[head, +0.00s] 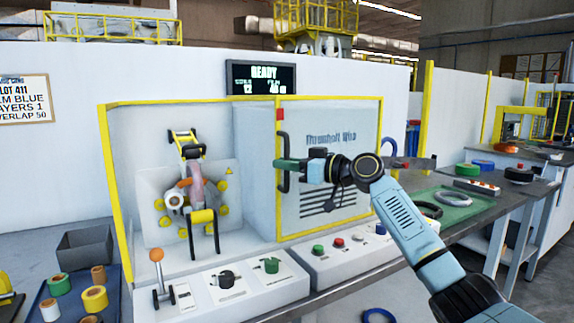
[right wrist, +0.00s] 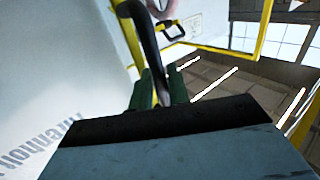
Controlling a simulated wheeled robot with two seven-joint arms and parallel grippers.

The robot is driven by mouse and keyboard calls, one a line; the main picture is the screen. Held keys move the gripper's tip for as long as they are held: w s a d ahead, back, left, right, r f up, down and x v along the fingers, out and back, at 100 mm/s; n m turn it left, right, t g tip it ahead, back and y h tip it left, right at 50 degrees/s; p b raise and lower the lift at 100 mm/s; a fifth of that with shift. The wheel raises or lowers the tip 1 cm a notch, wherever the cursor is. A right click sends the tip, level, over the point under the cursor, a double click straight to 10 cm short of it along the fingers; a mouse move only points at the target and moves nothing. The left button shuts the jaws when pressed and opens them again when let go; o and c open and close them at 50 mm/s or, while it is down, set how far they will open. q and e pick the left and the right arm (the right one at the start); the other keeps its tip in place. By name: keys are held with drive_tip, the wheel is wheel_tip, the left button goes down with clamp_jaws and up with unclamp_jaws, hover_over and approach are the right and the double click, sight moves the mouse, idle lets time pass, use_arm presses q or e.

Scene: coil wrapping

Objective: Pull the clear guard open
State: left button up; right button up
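The clear guard (head: 345,125) is a yellow-framed panel on the right half of the wrapping machine. The machine's left half shows uncovered, with the coil holder (head: 195,190) inside. The guard's dark upright handle (head: 282,143) is on the panel's left edge, and it shows as a dark bar in the right wrist view (right wrist: 143,40). My right gripper (head: 280,164) has its green fingers at the handle. In the right wrist view the bar runs between the fingers (right wrist: 162,88), which look closed on it. My left gripper is not in view.
A control panel with a lever (head: 157,265), knobs and buttons lies below the machine front. Tape rolls (head: 93,298) sit at the lower left beside a grey bin (head: 84,248). A green tray (head: 455,203) is on the bench at right. A lit display (head: 262,77) hangs above.

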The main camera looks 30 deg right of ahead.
drive_tip(key=shift+s+d, duration=0.1)
